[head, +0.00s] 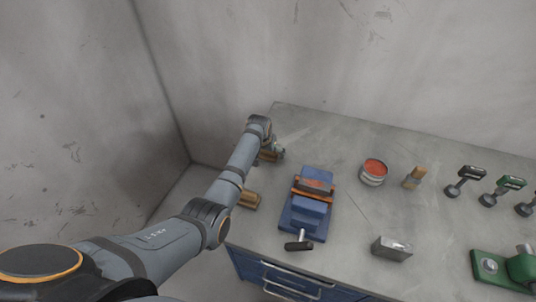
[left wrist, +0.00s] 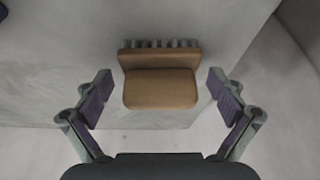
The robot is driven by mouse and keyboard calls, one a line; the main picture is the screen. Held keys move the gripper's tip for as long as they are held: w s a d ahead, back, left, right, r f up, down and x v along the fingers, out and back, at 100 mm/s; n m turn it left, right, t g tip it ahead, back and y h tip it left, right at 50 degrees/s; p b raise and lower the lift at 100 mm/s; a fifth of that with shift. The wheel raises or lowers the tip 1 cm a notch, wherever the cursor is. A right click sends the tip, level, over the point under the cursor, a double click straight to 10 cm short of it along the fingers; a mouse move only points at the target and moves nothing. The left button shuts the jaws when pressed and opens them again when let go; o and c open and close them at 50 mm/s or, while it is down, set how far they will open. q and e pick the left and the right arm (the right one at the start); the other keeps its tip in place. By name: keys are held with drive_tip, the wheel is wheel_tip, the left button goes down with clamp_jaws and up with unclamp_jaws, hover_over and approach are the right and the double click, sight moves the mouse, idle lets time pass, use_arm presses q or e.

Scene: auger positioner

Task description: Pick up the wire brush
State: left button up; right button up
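The wire brush (left wrist: 160,90) is a tan wooden block with a row of short grey bristles along its far side. In the left wrist view it lies between the spread fingers of my left gripper (left wrist: 162,105), with a gap on each side. In the head view my left gripper (head: 274,152) is over the table's left edge area, and a brown piece shows just below it, mostly hidden. My left gripper is open and empty. My right gripper is in neither view.
The grey table (head: 335,140) carries a blue vise (head: 306,215), a red-topped tin (head: 374,172), a wooden-topped piece (head: 414,178), a metal block (head: 391,248), several dark-headed tools and a green fixture (head: 505,268). A brown block (head: 249,199) sits beside my left arm.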

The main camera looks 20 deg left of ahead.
use_arm(q)
drive_tip(key=c, duration=1.1)
wheel_tip(320, 180, up, 9)
drive_tip(key=shift+w+f+b, duration=0.1)
drive_tip(key=shift+b, duration=0.8)
drive_tip(key=shift+r, duration=0.6)
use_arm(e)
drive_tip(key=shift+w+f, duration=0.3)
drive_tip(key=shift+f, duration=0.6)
